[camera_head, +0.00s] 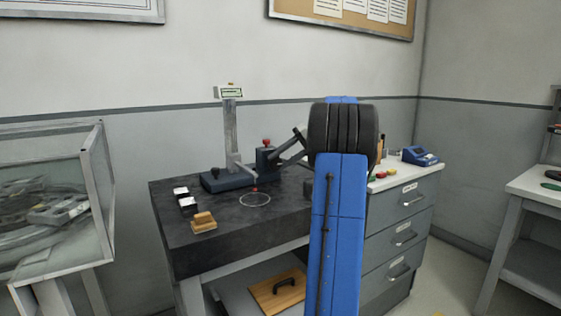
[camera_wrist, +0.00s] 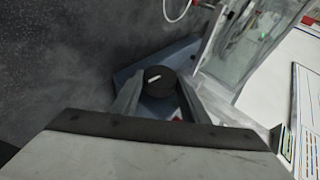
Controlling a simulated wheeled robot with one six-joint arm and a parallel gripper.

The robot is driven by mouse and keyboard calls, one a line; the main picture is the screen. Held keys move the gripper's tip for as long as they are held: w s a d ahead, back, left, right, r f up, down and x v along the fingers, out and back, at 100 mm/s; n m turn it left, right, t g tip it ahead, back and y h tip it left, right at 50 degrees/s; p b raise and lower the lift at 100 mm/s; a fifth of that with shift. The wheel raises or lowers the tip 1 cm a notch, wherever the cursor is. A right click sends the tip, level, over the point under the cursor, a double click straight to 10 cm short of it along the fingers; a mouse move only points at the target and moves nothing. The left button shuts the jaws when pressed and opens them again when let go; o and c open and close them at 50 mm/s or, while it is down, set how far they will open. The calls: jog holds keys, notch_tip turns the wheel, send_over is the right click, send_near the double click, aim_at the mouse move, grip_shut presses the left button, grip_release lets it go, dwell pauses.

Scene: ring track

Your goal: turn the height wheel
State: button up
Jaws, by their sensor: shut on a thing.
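A height gauge with a dark blue base (camera_head: 224,179), an upright grey column (camera_head: 231,130) and a small display (camera_head: 231,92) stands on the black surface plate (camera_head: 240,226). In the wrist view a dark round wheel (camera_wrist: 155,76) with a white mark sits over the blue base (camera_wrist: 184,51). My gripper (camera_wrist: 158,92) is shut on this wheel, one grey finger on each side of it. In the head view my arm reaches in from the right, and the wheel and fingertips cannot be made out clearly there.
A white ring (camera_head: 255,199) lies on the plate in front of the gauge. Small blocks (camera_head: 203,222) stand at the plate's left front. A drawer cabinet (camera_head: 404,225) with a blue device (camera_head: 419,156) on top stands right. A glass case (camera_head: 50,205) is at left.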

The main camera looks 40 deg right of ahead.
jog(key=o, duration=1.1)
jog(key=shift+d, duration=0.1)
jog(key=v, duration=1.7)
jog(key=shift+s+r, duration=0.1)
jog(key=shift+s, duration=0.05)
